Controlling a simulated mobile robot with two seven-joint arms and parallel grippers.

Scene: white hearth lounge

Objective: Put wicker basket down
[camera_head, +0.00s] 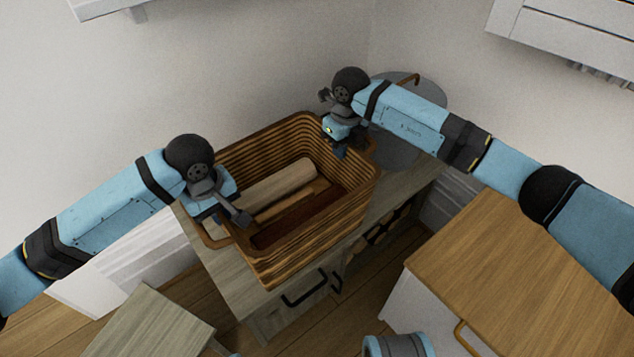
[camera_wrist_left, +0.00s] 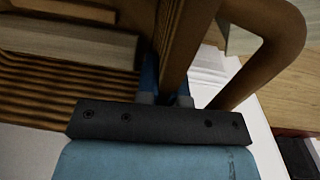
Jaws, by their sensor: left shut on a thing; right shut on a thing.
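The brown striped wicker basket (camera_head: 325,232) is upright over the grey-wood cabinet top (camera_head: 232,282); I cannot tell whether its base touches. A pale log (camera_head: 280,188) and darker wood lie inside. My left gripper (camera_head: 236,214) is shut on the basket's left side, by a looped handle (camera_head: 214,242). In the left wrist view, the fingers (camera_wrist_left: 167,88) close on the basket wall (camera_wrist_left: 188,45), with the handle loop (camera_wrist_left: 292,40) to the right. My right gripper (camera_head: 341,148) is shut on the basket's far right side; its fingertips are partly hidden.
A round grey object (camera_head: 412,100) stands behind the right gripper. A wooden-topped white cabinet (camera_head: 510,275) is at the right front. A lower grey-wood surface (camera_head: 150,325) is at the left front. White walls are close behind.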

